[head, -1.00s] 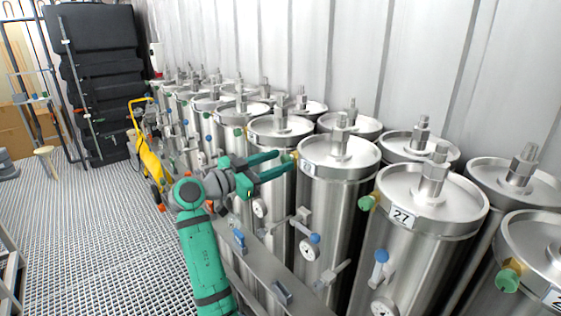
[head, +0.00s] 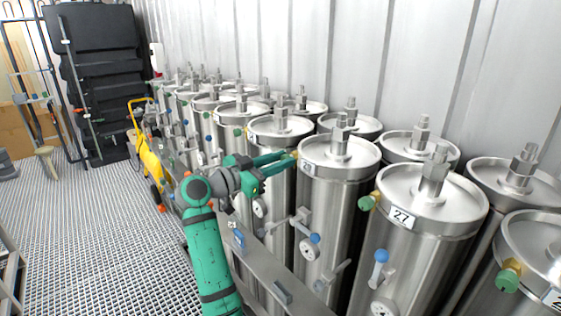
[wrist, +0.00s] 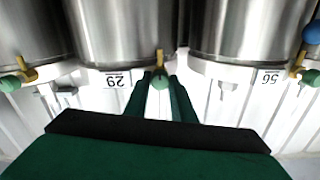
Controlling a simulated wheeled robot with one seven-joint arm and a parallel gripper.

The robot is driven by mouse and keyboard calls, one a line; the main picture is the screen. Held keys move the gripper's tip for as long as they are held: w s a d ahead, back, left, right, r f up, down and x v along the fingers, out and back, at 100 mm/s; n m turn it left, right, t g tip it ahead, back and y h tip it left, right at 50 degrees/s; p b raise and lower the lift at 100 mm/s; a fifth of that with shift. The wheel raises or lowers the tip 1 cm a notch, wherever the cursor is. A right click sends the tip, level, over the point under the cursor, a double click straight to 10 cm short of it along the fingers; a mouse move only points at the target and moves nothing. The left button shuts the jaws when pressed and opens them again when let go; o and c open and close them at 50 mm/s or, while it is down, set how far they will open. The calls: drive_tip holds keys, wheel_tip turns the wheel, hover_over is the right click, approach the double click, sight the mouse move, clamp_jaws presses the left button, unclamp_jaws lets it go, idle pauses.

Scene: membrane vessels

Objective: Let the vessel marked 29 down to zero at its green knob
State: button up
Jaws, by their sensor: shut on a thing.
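The vessel marked 29 is a tall steel cylinder (head: 335,205) in the front row, left of the vessel marked 27. In the wrist view the same vessel (wrist: 115,28) appears upside down with its 29 label (wrist: 115,80). Its green knob (wrist: 160,82), on a brass stem, lies between my fingertips. My gripper (head: 290,159) reaches in from the left at the vessel's upper rim and is shut on the knob. In the head view my fingers hide most of the knob. The vessel's gauge (head: 308,249) is too small to read.
The vessel marked 27 (head: 425,240) with its own green knob (head: 368,202) stands at the right. A grey rail (head: 262,268) runs before the vessels.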

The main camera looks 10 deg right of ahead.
drive_tip(key=n, duration=2)
drive_tip(key=shift+w+f+n, duration=0.1)
drive_tip(key=shift+f+n, duration=0.15)
drive_tip(key=shift+n, duration=0.15)
idle(0.4)
drive_tip(key=o, duration=1.1)
drive_tip(key=shift+c, duration=0.2)
drive_tip(key=shift+a, duration=0.15)
